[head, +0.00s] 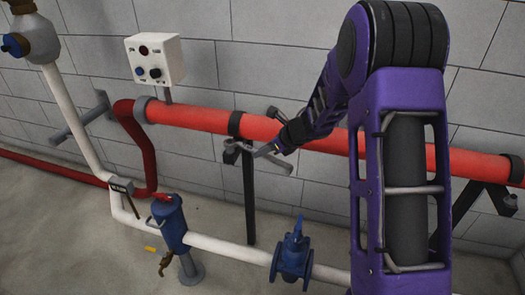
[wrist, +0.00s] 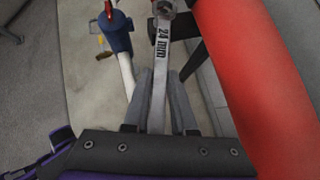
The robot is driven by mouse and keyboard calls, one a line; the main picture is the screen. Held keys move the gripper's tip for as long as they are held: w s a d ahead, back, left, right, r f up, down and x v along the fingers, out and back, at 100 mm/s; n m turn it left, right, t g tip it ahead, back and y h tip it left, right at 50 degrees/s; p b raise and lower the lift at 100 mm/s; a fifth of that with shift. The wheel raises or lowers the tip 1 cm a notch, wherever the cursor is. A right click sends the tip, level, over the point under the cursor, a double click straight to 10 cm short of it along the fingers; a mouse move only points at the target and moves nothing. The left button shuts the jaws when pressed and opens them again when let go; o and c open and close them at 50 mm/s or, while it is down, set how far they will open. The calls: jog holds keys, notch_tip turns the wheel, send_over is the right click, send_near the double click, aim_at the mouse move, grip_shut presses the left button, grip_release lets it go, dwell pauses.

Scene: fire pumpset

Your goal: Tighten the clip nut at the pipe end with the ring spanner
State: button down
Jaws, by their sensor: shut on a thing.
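My gripper (wrist: 160,82) is shut on a grey spanner (wrist: 161,50) marked 24 mm. The spanner points away from the fingers. Its ring end (wrist: 164,9) is at the top edge of the wrist view, partly cut off. In the head view my gripper (head: 268,152) is just below the red pipe (head: 190,117), beside a dark pipe clip (head: 236,123) and its black post (head: 249,195). The spanner reaches left towards the bracket under this clip. I cannot make out the clip nut clearly, nor tell whether the ring is around it.
The red pipe also runs close along the right in the wrist view (wrist: 245,75). A control box (head: 155,59) hangs on the wall. Below are a white pipe (head: 235,249), a blue cylinder (head: 170,222) and a blue valve (head: 292,254). Another support (head: 500,201) stands at right.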

jog(key=shift+f+b, duration=0.95)
jog(key=shift+f, duration=0.15)
jog(key=shift+s+a, duration=0.1)
jog(key=s+a+m+t+h+p, duration=0.2)
jog(key=a+m+h, duration=0.5)
jog(key=a+m, duration=0.4)
jog(key=shift+s+a+t+h, duration=0.3)
jog(key=shift+s+t, duration=0.2)
jog(key=shift+s, duration=0.75)
jog(key=shift+d+r+n, duration=0.1)
jog(key=shift+d+n, duration=0.2)
jog(key=shift+d, duration=0.2)
dwell(0.5)
jog(key=shift+r, duration=0.1)
notch_tip(320, 180, up, 5)
jog(key=p, duration=0.4)
dwell(0.5)
